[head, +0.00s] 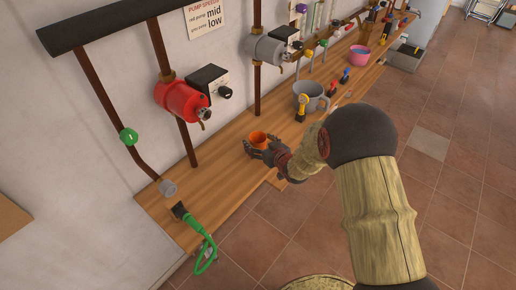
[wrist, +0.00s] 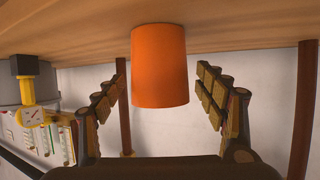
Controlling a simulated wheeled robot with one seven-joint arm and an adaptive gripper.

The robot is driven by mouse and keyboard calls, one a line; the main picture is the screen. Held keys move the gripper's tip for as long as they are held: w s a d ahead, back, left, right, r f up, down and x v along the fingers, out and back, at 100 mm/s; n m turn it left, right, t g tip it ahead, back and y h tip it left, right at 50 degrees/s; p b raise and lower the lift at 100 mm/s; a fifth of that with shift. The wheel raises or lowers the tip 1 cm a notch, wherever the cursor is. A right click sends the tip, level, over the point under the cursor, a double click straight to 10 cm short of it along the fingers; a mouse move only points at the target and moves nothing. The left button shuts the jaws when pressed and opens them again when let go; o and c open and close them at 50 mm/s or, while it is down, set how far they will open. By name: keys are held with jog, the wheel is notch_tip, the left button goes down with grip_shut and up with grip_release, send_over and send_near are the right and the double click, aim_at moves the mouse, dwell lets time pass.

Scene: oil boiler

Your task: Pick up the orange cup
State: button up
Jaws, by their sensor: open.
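The orange cup (head: 258,139) stands on the wooden bench near its front edge in the head view. In the wrist view the orange cup (wrist: 160,66) is in the middle, between the two fingers, with a visible gap on each side. My gripper (head: 257,151) is open and close around the cup in the head view. It also shows in the wrist view (wrist: 160,95), with one finger on each side of the cup. I see no finger touching the cup.
The wooden bench (head: 218,165) runs along the wall. A green hose (head: 208,250) hangs over the left end. A red pump (head: 181,101) is on the wall above. Bench left of the cup is clear.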

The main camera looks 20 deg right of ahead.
jog(key=shift+w+a+f, duration=0.1)
jog(key=shift+w, duration=0.3)
jog(key=shift+c, duration=0.7)
jog(key=c, duration=1.1)
jog(key=shift+c, duration=0.3)
